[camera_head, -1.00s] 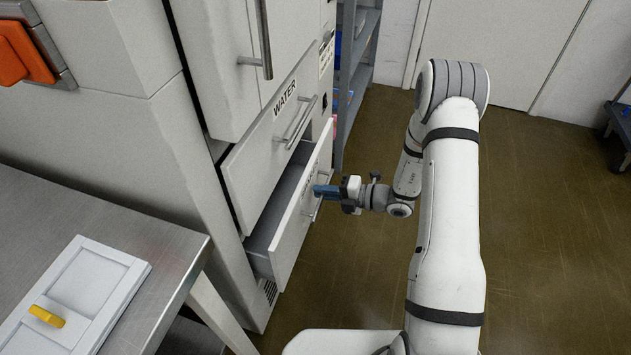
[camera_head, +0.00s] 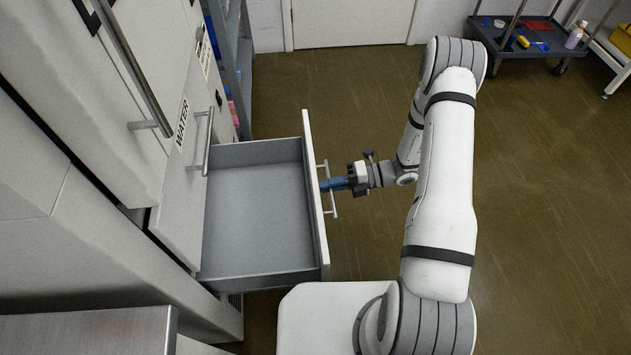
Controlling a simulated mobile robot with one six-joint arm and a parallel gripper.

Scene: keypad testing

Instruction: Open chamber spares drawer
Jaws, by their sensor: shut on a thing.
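The lower drawer (camera_head: 258,215) of the tall white cabinet is pulled well out, and its grey inside is empty where I can see it. Its white front panel (camera_head: 315,195) faces right and is seen from above, so any label on it is hidden. A bar handle (camera_head: 327,190) stands out from that front. My gripper (camera_head: 329,185), with blue fingers, is shut on the middle of this handle. My white arm reaches to it from the right.
Above the open drawer is the shut drawer labelled WATER (camera_head: 183,135) with its own bar handle (camera_head: 204,145). A metal table (camera_head: 90,330) is at lower left. A dark cart (camera_head: 530,40) stands at far right. The floor (camera_head: 545,190) to the right is clear.

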